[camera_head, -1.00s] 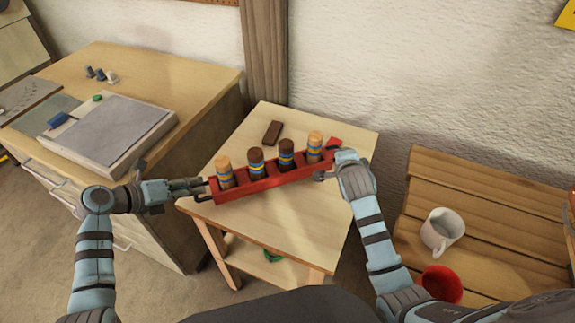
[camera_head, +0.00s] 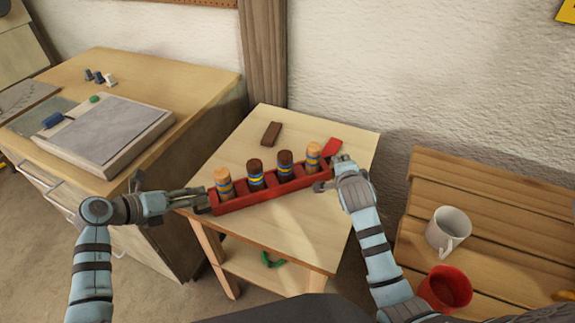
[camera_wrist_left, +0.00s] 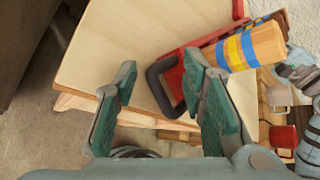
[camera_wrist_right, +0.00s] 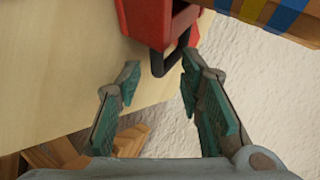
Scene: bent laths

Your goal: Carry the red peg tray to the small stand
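The red peg tray (camera_head: 262,196) holds several upright wooden pegs with blue and yellow bands. It appears to rest near the front edge of the small stand (camera_head: 318,232), a light wooden table. My left gripper (camera_head: 203,199) is at the tray's left end. In the left wrist view its fingers (camera_wrist_left: 158,72) are spread, with the dark handle (camera_wrist_left: 153,88) by their tips. My right gripper (camera_head: 326,172) is at the right end. In the right wrist view its fingers (camera_wrist_right: 160,68) are spread, with the other handle (camera_wrist_right: 172,64) just beyond their tips.
A brown block (camera_head: 271,133) and a red piece (camera_head: 332,147) lie behind the tray on the stand. A drawer cabinet (camera_head: 200,80) stands at left. A slatted bench (camera_head: 480,205) at right bears a white mug (camera_head: 447,232) and a red mug (camera_head: 445,289).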

